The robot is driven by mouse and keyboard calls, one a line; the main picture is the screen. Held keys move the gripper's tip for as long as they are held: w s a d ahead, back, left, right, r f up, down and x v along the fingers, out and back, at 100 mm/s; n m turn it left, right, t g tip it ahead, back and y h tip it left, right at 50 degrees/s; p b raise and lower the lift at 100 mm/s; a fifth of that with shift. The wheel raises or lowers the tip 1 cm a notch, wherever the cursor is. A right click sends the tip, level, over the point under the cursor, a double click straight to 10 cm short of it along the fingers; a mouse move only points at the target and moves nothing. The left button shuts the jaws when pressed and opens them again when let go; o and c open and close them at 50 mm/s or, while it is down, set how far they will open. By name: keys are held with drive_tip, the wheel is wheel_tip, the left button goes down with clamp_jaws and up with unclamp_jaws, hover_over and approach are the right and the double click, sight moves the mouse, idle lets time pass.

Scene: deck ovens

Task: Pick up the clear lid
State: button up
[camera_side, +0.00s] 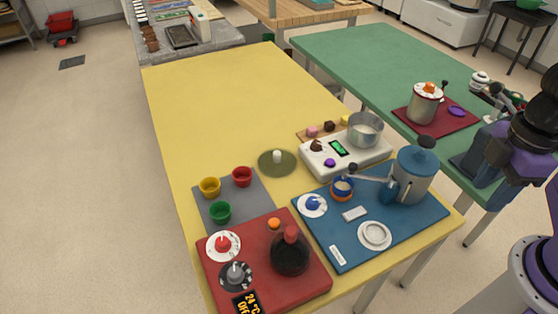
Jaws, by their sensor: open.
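The clear lid (265,165) lies flat on the yellow table, a little left of the white cooker. It is a see-through, greenish-looking disc with a pale upright knob in its middle. Nothing covers it. My gripper (467,163) is at the right, in front of the green table's near side, well apart from the lid. It looks small and dark against my purple wrist, and its fingers are hard to make out. I see nothing held in it.
Right of the lid stand the white cooker (371,160) with a metal pot (365,130) and a blue kettle (415,174). In front are a grey mat (243,207) with coloured cups and a red board (265,291). The yellow table behind the lid is clear.

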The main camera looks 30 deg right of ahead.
drive_tip(key=shift+o, duration=1.1)
